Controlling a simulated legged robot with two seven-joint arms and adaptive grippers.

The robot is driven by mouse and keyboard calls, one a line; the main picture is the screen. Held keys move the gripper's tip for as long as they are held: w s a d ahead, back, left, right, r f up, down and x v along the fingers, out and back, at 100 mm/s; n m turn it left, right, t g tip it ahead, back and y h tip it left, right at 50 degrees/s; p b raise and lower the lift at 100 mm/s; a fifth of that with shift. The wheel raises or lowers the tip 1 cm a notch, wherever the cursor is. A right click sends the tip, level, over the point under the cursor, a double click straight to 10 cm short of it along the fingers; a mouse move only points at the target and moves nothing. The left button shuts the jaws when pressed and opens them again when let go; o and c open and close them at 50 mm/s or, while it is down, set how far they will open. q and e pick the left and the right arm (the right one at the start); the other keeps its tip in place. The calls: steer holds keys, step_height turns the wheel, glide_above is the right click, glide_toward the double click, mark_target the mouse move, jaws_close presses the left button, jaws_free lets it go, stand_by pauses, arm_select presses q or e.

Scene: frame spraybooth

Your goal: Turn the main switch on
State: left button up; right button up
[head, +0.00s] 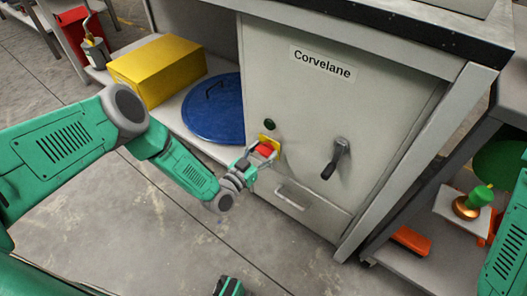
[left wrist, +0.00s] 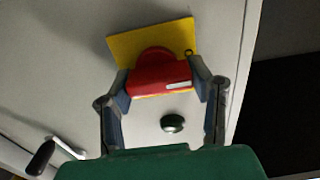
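The main switch is a red rotary handle (head: 265,149) on a yellow plate (head: 275,143), on the front of the grey Corvelane cabinet (head: 300,90). In the left wrist view the red handle (left wrist: 158,76) lies crosswise, slightly tilted, with a white mark near its right end. The yellow plate (left wrist: 125,46) shows behind it. My left gripper (head: 258,160) is at the switch. In the left wrist view its fingers (left wrist: 161,85) sit at both ends of the handle and appear to touch it.
A dark green round button (head: 270,124) is by the switch. A black crank handle (head: 336,158) sticks out to the right, and a drawer-like pull (head: 290,198) is below. A yellow box (head: 157,70) and blue lid (head: 213,108) lie on the left shelf. Floor in front is clear.

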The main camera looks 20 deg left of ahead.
arm_select(q)
steer(key=shift+m, duration=0.4)
steer(key=m+p, duration=0.2)
steer(key=shift+s+d+m, duration=0.1)
steer(key=shift+m, duration=0.3)
steer(key=m+p, duration=0.1)
steer(key=m, duration=0.4)
steer(key=shift+s+d+m, duration=0.1)
steer(key=shift+m, duration=0.2)
steer(key=m+p, duration=0.1)
steer(key=m, duration=0.3)
steer(key=shift+d+f, duration=0.1)
steer(key=shift+f, duration=0.1)
steer(key=m, duration=0.4)
steer(key=shift+s+f, duration=0.1)
steer(key=shift+s, duration=0.05)
steer(key=shift+f+m, duration=0.1)
steer(key=shift+m, duration=0.4)
steer(key=o, duration=1.2)
steer(key=shift+c, duration=0.2)
steer(key=shift+r, duration=0.2)
